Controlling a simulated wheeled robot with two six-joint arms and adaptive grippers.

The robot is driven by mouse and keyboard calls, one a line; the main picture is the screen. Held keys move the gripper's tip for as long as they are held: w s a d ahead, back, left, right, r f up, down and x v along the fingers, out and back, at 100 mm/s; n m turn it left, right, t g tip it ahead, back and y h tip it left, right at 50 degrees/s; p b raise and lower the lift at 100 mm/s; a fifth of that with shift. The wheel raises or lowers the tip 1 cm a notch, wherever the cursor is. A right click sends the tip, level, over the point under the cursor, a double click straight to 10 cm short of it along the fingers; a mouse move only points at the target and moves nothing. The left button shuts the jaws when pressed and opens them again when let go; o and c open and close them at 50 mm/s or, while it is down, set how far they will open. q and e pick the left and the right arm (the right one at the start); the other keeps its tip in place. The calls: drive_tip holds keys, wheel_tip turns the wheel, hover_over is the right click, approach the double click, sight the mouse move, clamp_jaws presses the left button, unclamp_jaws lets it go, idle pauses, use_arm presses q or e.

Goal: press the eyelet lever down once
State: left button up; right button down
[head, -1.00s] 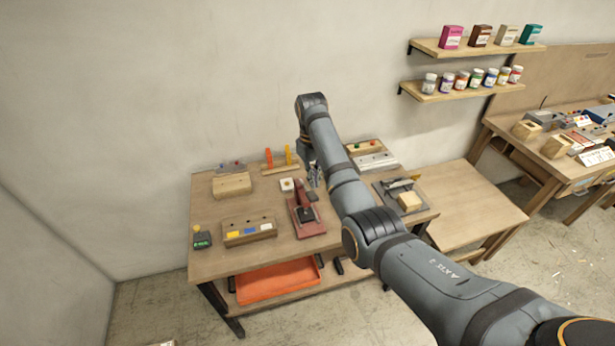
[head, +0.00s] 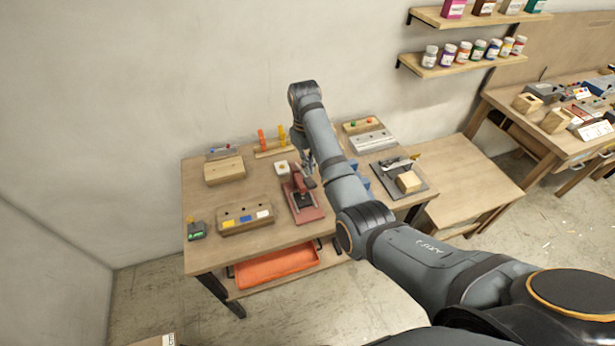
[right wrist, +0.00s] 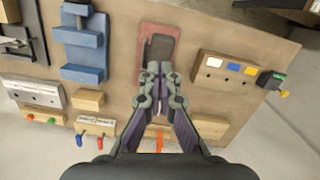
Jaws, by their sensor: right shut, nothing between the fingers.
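The red eyelet press (head: 307,213) stands on the wooden workbench (head: 268,263). Its raised red lever, with a dark end pad (head: 310,184), sits over the base. My right gripper (head: 309,166) hangs just behind the lever, partly hidden by my arm. In the right wrist view, the gripper (right wrist: 160,72) is shut and empty, with its fingertips in front of the red press (right wrist: 172,30) and covering part of it. I cannot tell whether the fingertips touch the lever. My left gripper is not in view.
A wooden block with coloured labels (head: 230,228) stands left of the press. An orange tray (head: 277,267) lies below.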

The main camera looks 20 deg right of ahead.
sight(309, 180)
drive_tip(key=shift+a+f, duration=0.1)
drive_tip(key=shift+f, duration=0.55)
drive_tip(key=shift+w+f, duration=0.1)
drive_tip(key=shift+f, duration=0.45)
drive_tip(key=shift+s, duration=0.35)
drive_tip(key=shift+w+f, duration=0.1)
drive_tip(key=shift+f, duration=0.5)
wheel_tip(309, 180, down, 3)
drive_tip(key=shift+f+b, duration=0.15)
drive_tip(key=shift+b, duration=0.3)
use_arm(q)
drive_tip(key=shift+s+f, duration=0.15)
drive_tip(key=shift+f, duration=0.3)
